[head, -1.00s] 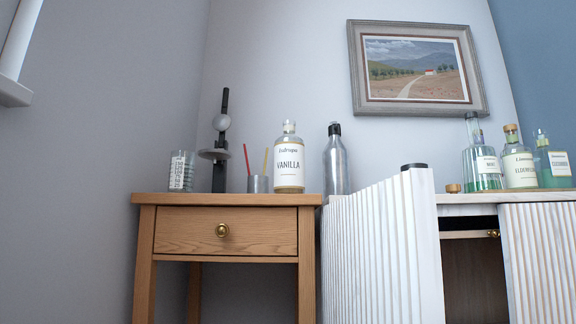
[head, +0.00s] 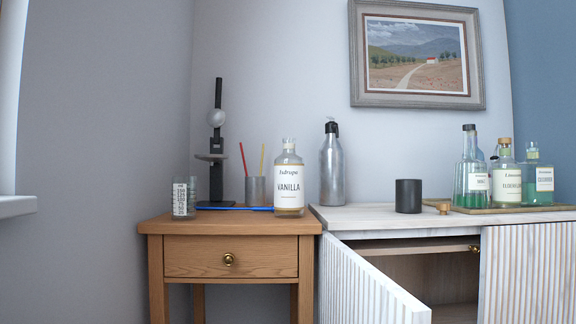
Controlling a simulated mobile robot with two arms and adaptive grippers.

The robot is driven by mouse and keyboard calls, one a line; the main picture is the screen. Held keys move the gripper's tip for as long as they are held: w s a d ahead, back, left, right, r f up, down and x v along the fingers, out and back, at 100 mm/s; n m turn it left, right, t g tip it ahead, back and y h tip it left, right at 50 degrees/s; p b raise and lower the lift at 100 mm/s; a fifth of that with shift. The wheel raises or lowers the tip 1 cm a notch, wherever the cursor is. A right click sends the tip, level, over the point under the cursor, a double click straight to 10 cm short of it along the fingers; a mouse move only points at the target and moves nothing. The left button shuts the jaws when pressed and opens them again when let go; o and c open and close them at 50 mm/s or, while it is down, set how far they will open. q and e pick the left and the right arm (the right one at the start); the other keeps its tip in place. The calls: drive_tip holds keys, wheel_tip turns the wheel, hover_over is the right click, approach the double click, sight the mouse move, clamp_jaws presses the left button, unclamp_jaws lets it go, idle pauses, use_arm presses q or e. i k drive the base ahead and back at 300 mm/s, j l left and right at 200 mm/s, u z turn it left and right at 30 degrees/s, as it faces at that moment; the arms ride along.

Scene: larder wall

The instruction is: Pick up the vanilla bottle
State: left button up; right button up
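The vanilla bottle (head: 289,180) stands upright on the small wooden side table (head: 228,226), near its front right corner. It is clear glass with a white label reading VANILLA and some amber liquid at the bottom. Neither of my grippers shows in the head view.
A beaker (head: 182,198), a black stand (head: 216,150), a metal cup (head: 255,191) with red and yellow sticks, and a blue item (head: 262,209) share the table. A metal bottle (head: 332,165) and black cup (head: 408,196) stand on the white cabinet (head: 370,217). Its ribbed door (head: 365,290) hangs open.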

sight(289, 167)
drive_tip(key=l+u, duration=0.35)
drive_tip(key=l, duration=0.4)
drive_tip(key=k+l+u, duration=0.15)
drive_tip(key=l+u, duration=0.25)
drive_tip(key=l, duration=0.3)
